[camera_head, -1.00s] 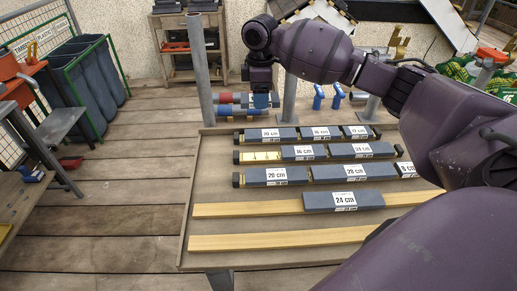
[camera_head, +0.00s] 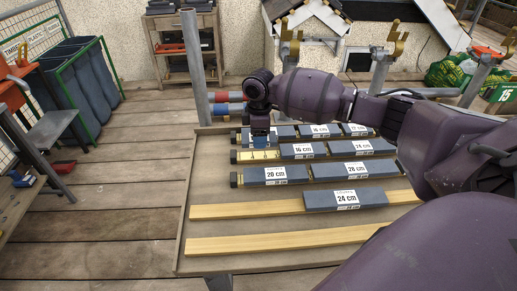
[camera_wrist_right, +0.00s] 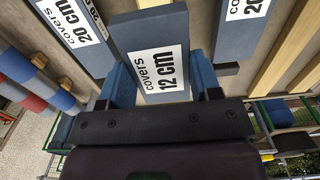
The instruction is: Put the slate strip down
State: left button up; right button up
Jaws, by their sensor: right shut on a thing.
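My right gripper (camera_head: 260,138) is shut on a dark slate strip labelled 12 cm (camera_wrist_right: 151,40). In the right wrist view the strip sits between the blue fingers, label facing the camera. In the head view the gripper is low over the left end of the second row, above a bare pale wooden stretch (camera_head: 250,155). The strip is mostly hidden there, and I cannot tell whether it touches the wood. To the right in that row lies a 16 cm strip (camera_head: 318,152). My left gripper is not in view.
The work table (camera_head: 215,220) holds rows of slate strips, including a 20 cm strip (camera_head: 263,175) in front and a 24 cm strip (camera_head: 370,199) on a long batten. A front batten (camera_head: 280,241) is bare. Metal posts (camera_head: 194,65) stand behind the table.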

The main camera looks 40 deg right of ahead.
aim_at(259, 155)
notch_tip(259, 155, down, 5)
jog(key=shift+f+b, duration=0.1)
jog(key=shift+b, duration=0.4)
jog(key=shift+f, duration=0.2)
jog(key=shift+r, duration=0.1)
jog(key=o, duration=0.8)
jog(key=shift+f, duration=0.2)
jog(key=shift+o, duration=0.9)
